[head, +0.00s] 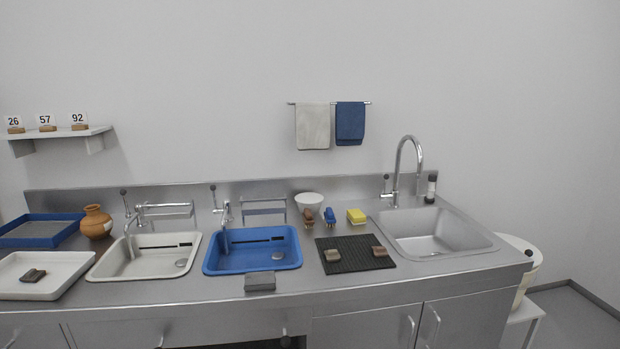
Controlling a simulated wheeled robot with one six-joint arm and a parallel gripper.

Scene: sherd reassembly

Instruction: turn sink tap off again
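The sink (483,246) is a square steel basin set into the right end of the counter. A tall curved steel tap (397,172) stands at its back left, with its spout end over the basin. A small side lever (386,184) with a dark tip is on the left of the tap's base. I cannot make out a water stream under the spout, and the lever's exact setting is too small to tell. My gripper is not in view.
A black ribbed mat (345,264) with two sherds lies left of the sink. A dark bottle (431,189) stands behind it. A blue basin (291,247) and a white basin (104,268) with smaller taps stand further left. A yellow sponge (356,216) and brushes lie between.

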